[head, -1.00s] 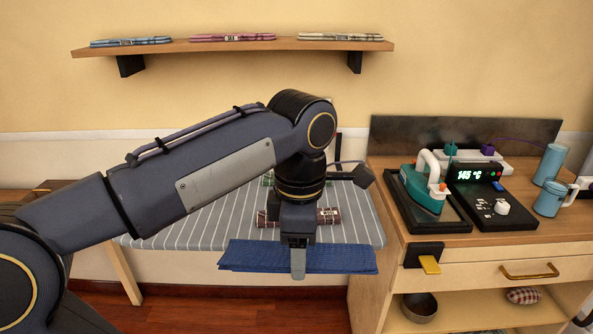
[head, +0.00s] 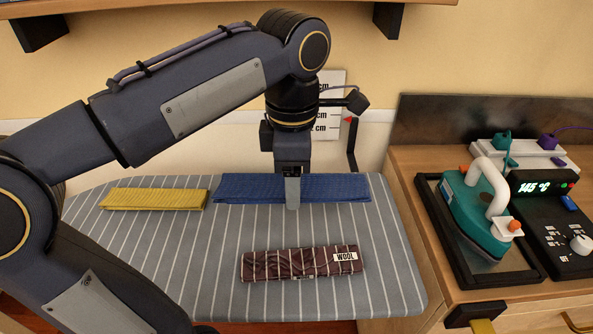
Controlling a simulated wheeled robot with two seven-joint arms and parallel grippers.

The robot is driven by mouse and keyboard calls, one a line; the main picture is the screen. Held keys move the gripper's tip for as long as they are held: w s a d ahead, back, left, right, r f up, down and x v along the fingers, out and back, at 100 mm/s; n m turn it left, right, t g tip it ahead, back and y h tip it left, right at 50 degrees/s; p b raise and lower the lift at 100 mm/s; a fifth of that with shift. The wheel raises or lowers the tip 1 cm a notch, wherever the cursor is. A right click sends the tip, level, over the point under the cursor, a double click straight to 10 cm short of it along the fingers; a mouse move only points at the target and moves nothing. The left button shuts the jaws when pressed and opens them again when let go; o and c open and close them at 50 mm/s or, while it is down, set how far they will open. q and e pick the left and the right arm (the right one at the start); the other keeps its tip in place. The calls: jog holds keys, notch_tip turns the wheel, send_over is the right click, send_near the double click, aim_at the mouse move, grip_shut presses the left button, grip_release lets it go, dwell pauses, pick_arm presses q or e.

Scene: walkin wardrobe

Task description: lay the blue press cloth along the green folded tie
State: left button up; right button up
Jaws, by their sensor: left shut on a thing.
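The blue press cloth (head: 335,187) is a long flat strip across the back of the striped ironing board (head: 200,245). My left gripper (head: 292,207) points down and is shut on the cloth near its middle. I cannot tell whether the cloth touches the board or hangs just above it. The green folded tie does not show now; the cloth and my gripper may hide it. A brown checked folded tie (head: 302,263) with a WOOL label lies in front of the cloth. My right gripper is not in view.
A yellow folded cloth (head: 153,199) lies just left of the blue cloth. A teal iron (head: 474,208) sits in a black tray on the right-hand cabinet, beside a control box (head: 560,215) reading 145 °C. A height gauge (head: 333,110) stands behind. The board's front left is bare.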

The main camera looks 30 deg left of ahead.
pick_arm(q)
jog(key=w+a+f, duration=0.2)
jog(key=w+f, duration=0.1)
jog(key=w, duration=0.1)
jog(key=w+a+f, duration=0.2)
jog(key=w+f, duration=0.1)
jog(key=w, duration=0.1)
jog(key=w+a+f+b, duration=0.1)
jog(key=w+a+f, duration=0.1)
jog(key=w+f, duration=0.1)
jog(key=shift+w, duration=0.4)
jog(key=shift+w+f, duration=0.1)
jog(key=shift+f, duration=0.15)
jog(key=shift+w+a+f+b, duration=0.1)
jog(key=shift+f+b, duration=0.15)
jog(key=shift+f, duration=0.6)
jog(key=shift+w+a+f+b, duration=0.1)
jog(key=shift+f+b, duration=0.1)
jog(key=shift+f, duration=0.65)
jog(key=shift+f, duration=0.1)
jog(key=o, duration=1)
jog(key=shift+c, duration=0.2)
